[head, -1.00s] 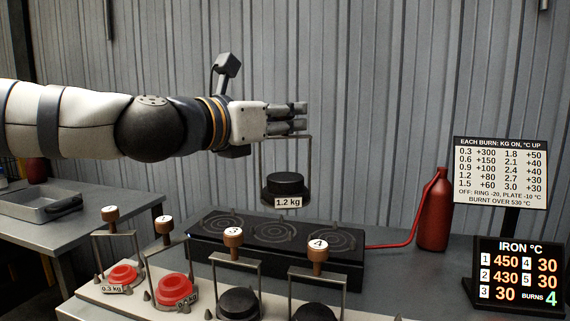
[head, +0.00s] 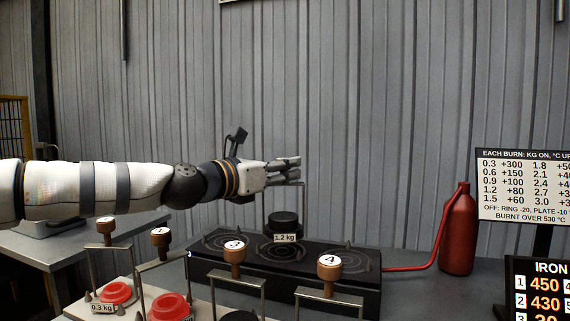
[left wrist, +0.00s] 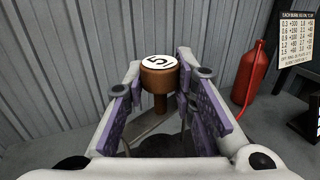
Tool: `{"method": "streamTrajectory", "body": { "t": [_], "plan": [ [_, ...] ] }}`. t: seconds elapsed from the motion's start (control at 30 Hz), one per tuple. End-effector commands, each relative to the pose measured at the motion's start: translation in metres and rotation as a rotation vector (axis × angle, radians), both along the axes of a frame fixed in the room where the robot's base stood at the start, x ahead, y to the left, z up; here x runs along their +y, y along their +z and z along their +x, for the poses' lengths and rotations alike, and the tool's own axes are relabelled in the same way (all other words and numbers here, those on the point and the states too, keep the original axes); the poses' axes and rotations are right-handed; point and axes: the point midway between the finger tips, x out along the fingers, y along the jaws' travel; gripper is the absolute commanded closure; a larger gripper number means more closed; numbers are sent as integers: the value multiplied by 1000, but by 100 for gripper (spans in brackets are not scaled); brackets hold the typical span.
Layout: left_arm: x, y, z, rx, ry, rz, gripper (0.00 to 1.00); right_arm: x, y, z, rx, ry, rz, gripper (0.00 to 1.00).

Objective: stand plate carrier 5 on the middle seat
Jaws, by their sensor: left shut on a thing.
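In the left wrist view the brown knob (left wrist: 158,86) marked 5 stands between the purple-padded fingers. The fingers hide most of the handle in the head view. My right gripper is not in view.
Carriers 3 (head: 235,256) and 4 (head: 329,272) and two with red weights (head: 116,292) stand in the front rack. A red bottle (head: 459,235) with a hose is right of the burner. The outer rings are empty. Two number boards stand at right.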

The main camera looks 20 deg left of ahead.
Motion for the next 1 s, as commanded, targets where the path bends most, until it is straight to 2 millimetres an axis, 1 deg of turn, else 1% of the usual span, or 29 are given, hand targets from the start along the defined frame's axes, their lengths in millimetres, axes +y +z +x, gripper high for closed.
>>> {"method": "streamTrajectory", "body": {
  "t": [0.07,0.2,0.27,0.57,0.7,0.73,0.77,0.8,1.0],
  "plan": [
    [4,-7,6,-4,6,-4,100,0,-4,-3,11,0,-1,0],
    [3,-24,5,-5,4,-2,100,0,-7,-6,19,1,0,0],
    [3,-29,5,-5,4,-3,100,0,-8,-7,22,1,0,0],
    [3,-30,4,-11,4,-3,100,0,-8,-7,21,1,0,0],
    [3,-34,4,-9,4,-3,100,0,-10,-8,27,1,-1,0],
    [3,-38,4,0,2,0,71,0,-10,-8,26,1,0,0],
    [3,-38,4,0,2,0,64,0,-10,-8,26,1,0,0],
    [3,-37,4,0,2,0,56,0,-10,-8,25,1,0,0],
    [3,-38,4,0,2,0,56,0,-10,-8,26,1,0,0]
  ]
}}
